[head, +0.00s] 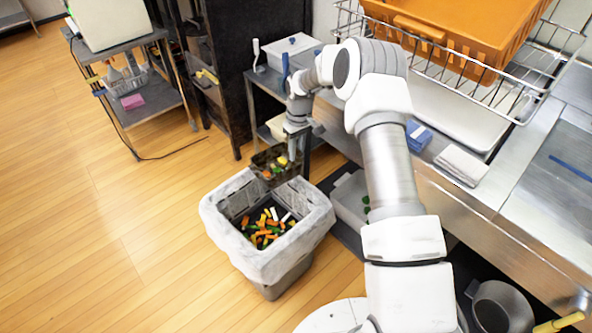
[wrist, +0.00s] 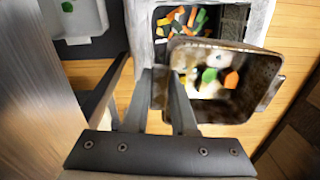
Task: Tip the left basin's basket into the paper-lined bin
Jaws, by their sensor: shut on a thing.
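My gripper (wrist: 163,84) is shut on the rim of a small dark, stained basket (wrist: 262,92). In the head view the basket (head: 266,181) hangs above the back edge of the bin, beside my gripper (head: 293,152). Several orange, green and pale pieces (wrist: 209,75) are still inside the basket. The basket looks somewhat tilted; how far I cannot tell. The bin's white paper liner (head: 222,222) is folded over its rim, and several orange, green, yellow and white scraps (head: 266,232) lie inside. The left basin cannot be made out.
A grey tub (head: 350,203) with green bits stands right of the bin, close to the counter (head: 478,205). An orange basket (head: 450,28) sits in a wire rack (head: 520,95) on the counter. Wooden floor (head: 110,240) is clear to the left.

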